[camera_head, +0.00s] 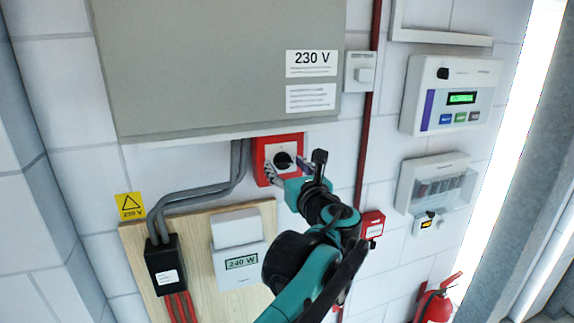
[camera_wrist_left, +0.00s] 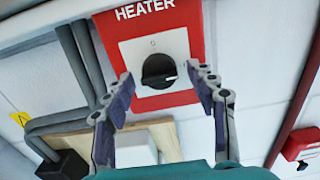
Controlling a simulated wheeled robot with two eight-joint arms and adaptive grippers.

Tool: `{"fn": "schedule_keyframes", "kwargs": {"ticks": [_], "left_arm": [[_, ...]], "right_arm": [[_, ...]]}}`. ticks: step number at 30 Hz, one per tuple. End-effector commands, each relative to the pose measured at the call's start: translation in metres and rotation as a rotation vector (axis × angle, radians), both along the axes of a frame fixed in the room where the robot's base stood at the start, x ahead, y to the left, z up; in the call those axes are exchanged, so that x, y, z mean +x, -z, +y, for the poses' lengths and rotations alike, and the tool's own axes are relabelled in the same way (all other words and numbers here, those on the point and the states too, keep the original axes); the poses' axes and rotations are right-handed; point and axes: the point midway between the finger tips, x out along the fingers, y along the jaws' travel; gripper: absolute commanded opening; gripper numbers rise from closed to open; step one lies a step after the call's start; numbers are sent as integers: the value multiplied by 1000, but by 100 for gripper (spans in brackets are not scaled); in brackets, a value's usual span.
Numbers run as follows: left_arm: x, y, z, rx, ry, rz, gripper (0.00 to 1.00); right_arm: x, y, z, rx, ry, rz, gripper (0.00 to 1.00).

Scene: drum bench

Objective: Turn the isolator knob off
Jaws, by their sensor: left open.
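The isolator is a red box (camera_head: 261,150) with a pale plate and a round black knob (camera_head: 282,159), under the grey cabinet. In the left wrist view the knob (camera_wrist_left: 159,70) sits below the word HEATER on the red box (camera_wrist_left: 190,14). Its white pointer mark points right, and a small mark is printed above it. My left gripper (camera_head: 287,166) is in front of the box. In the left wrist view its open fingers (camera_wrist_left: 160,80) flank the knob's lower part, with gaps on both sides. I cannot tell how far the tips are from the plate. My right gripper is not in view.
The grey cabinet (camera_head: 215,60) overhangs the box closely. Grey conduits (camera_head: 200,198) run left of it. A wooden board (camera_head: 200,270) with a 240 W meter (camera_head: 240,262) is below. A red pipe (camera_head: 370,120) and a small red box (camera_head: 372,224) are to the right.

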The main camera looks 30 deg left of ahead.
Motion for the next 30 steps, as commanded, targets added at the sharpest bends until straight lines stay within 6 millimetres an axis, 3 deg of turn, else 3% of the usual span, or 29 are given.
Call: {"fn": "schedule_keyframes", "kwargs": {"ticks": [6,11,12,22,30], "left_arm": [[0,0,0,-1,1,-1,54],[0,0,0,-1,1,-1,12],[0,0,0,-1,1,-1,7],[0,0,0,-19,1,-22,7],[1,0,-1,-115,1,-135,7]], "right_arm": [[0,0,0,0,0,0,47],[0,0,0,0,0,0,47],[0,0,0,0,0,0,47],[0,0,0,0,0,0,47],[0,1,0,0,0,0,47]]}}
